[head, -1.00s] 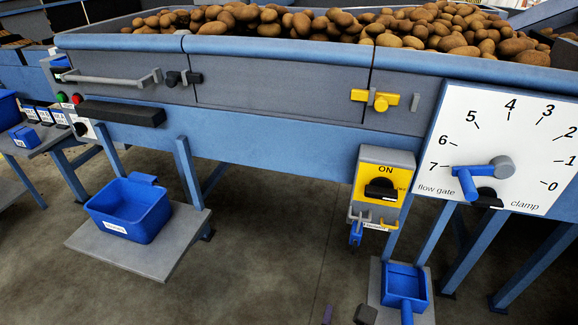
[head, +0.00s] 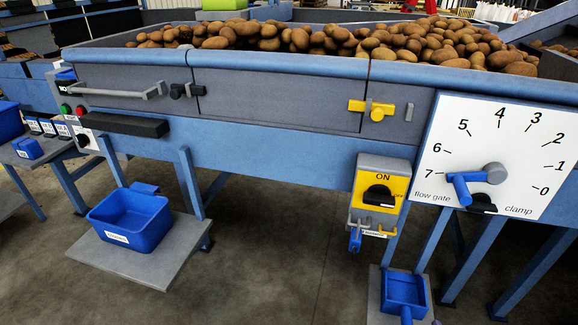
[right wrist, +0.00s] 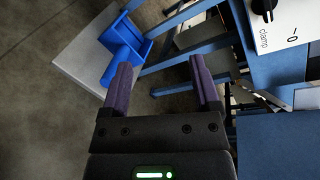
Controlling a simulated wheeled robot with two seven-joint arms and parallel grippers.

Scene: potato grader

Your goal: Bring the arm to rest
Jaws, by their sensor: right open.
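My right gripper (right wrist: 162,88) shows in the right wrist view with its two purple fingers apart and nothing between them. It hangs in free air near a blue scoop-like bin (right wrist: 124,45) on a grey stand, with blue frame legs beyond. In the head view neither gripper can be made out. The flow gate dial (head: 490,150) has its blue-handled lever (head: 460,188) pointing near 7. The black clamp knob (head: 481,203) sits just below it.
The blue grader frame (head: 265,140) holds a hopper of potatoes (head: 330,40). A yellow switch box (head: 382,185) reads ON. A blue bin (head: 130,218) stands on a grey platform (head: 180,262) at left. A small blue bin (head: 404,290) stands at lower right. Floor between is clear.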

